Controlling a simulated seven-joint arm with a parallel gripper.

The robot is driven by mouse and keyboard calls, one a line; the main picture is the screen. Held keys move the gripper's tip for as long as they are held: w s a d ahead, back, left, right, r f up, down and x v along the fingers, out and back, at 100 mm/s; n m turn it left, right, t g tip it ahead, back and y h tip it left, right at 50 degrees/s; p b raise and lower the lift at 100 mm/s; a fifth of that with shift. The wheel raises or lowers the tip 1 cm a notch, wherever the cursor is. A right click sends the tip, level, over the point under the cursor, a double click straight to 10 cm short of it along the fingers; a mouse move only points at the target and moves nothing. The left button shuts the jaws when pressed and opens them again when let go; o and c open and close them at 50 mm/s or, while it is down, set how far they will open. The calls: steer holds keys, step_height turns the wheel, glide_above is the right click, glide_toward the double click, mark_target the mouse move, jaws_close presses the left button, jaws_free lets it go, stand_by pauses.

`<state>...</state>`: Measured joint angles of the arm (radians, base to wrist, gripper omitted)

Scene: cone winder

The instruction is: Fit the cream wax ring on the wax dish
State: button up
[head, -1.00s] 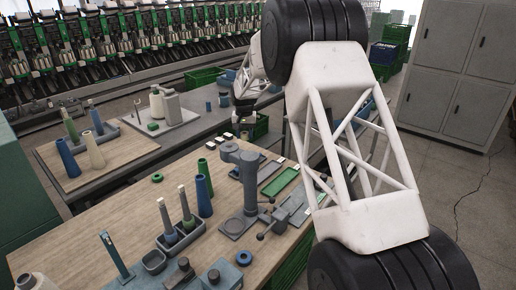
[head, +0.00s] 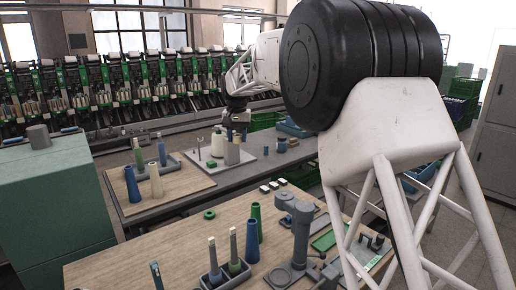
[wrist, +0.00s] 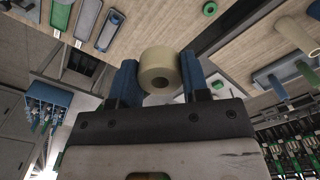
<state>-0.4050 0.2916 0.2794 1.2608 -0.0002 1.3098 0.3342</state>
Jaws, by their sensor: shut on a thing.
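The cream wax ring (wrist: 158,70) is held between the two blue fingers of my gripper (wrist: 160,78) in the wrist view. Its round hole faces the camera. In the head view my gripper (head: 236,122) is small and far off, over the back table near a pale board (head: 217,166); the ring cannot be made out there. I cannot tell which thing is the wax dish in either view.
The pale board carries a cream bottle, upright pieces and a green ring (head: 211,163). Cones stand on a wooden board (head: 178,188) to its left. The front table holds another green ring (head: 209,214), cones and a grey post fixture (head: 300,225).

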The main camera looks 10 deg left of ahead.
steer(key=s+a+r, duration=0.2)
steer(key=s+a, duration=0.4)
steer(key=a, duration=0.1)
steer(key=s+a+f, duration=0.4)
steer(key=s+f, duration=0.4)
steer(key=s+d+f+m, duration=0.1)
steer(key=s+f+m, duration=0.1)
steer(key=s+f, duration=0.8)
steer(key=s+d+f+m, duration=0.2)
steer(key=s+f, duration=0.9)
steer(key=f, duration=0.1)
steer(key=s+d+f+m, duration=0.2)
steer(key=s+f, duration=0.8)
steer(key=f, duration=0.1)
steer(key=shift+s+d+f, duration=0.25)
steer(key=shift+s+f, duration=0.1)
steer(key=shift+f, duration=0.2)
steer(key=shift+f, duration=1.65)
steer(key=shift+f, duration=0.75)
steer(key=o, duration=1.4)
